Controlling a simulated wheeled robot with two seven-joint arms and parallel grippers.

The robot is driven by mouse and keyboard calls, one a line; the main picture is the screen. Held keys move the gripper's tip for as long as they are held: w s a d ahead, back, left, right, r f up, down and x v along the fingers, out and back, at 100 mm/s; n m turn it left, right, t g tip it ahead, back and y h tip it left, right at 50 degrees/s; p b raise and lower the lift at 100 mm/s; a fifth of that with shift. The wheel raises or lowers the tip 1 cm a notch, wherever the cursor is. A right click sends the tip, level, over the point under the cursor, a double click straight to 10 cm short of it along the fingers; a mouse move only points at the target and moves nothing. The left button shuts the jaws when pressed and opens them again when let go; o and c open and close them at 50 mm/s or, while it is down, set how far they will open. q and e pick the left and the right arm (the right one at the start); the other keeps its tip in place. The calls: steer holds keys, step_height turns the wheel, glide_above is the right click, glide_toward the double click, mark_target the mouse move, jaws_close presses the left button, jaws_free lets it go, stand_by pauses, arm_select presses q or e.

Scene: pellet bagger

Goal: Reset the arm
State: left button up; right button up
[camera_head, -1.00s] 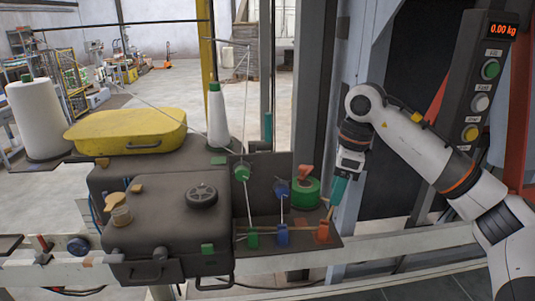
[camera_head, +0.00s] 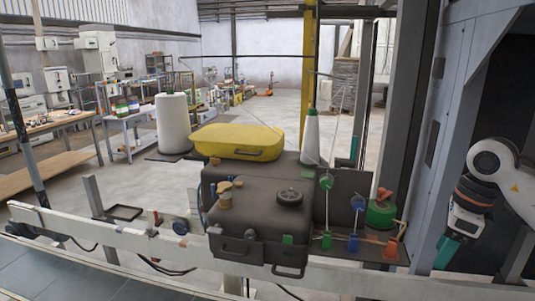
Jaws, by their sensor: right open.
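My right arm (camera_head: 500,175) comes in at the right edge of the head view, bent with its wrist hanging down. My right gripper (camera_head: 447,251), with teal fingers, points down and to the left beside the grey machine column. It is open and I see nothing held in it. It is right of the sewing unit's thread guides and apart from them. My left gripper is not in view.
A dark sewing unit (camera_head: 250,222) with a yellow cover (camera_head: 238,141) sits on a white rail (camera_head: 110,232). White thread cones (camera_head: 173,124) stand behind it. A green tape roll (camera_head: 380,213) is near the gripper. Shelves and benches (camera_head: 50,175) stand at the back left.

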steer(key=w+a+f+m+t+y+b, duration=0.1)
steer(key=w+a+f+m+y, duration=0.3)
steer(key=a+f+y, duration=0.35)
steer(key=w+a+f+m+t+y, duration=0.1)
steer(key=w+a+f+m+y, duration=0.25)
steer(key=a+f+y, duration=0.4)
step_height(320, 180, down, 25)
steer(key=d+m+t+h, duration=0.3)
steer(key=m+t+h, duration=0.55)
steer(key=m, duration=1.15)
steer(key=s+d+f+m+g+h+b, duration=0.1)
steer(key=s+d+f+m+h, duration=0.3)
steer(key=s+f, duration=0.7)
steer(key=s+f+m+g+h, duration=0.1)
steer(key=s+f+m+h, duration=0.1)
steer(key=s+f+m, duration=0.85)
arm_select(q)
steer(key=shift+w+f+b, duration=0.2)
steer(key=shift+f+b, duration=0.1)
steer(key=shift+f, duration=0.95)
arm_select(e)
steer(key=s+a+f+m+g+h, duration=0.1)
steer(key=s+f+g, duration=0.3)
steer(key=s, duration=1.1)
steer(key=s+a+f+m+g+h, duration=0.1)
steer(key=s+f+g, duration=0.3)
steer(key=s+f, duration=0.6)
steer(key=s, duration=0.5)
steer(key=shift+a, duration=0.2)
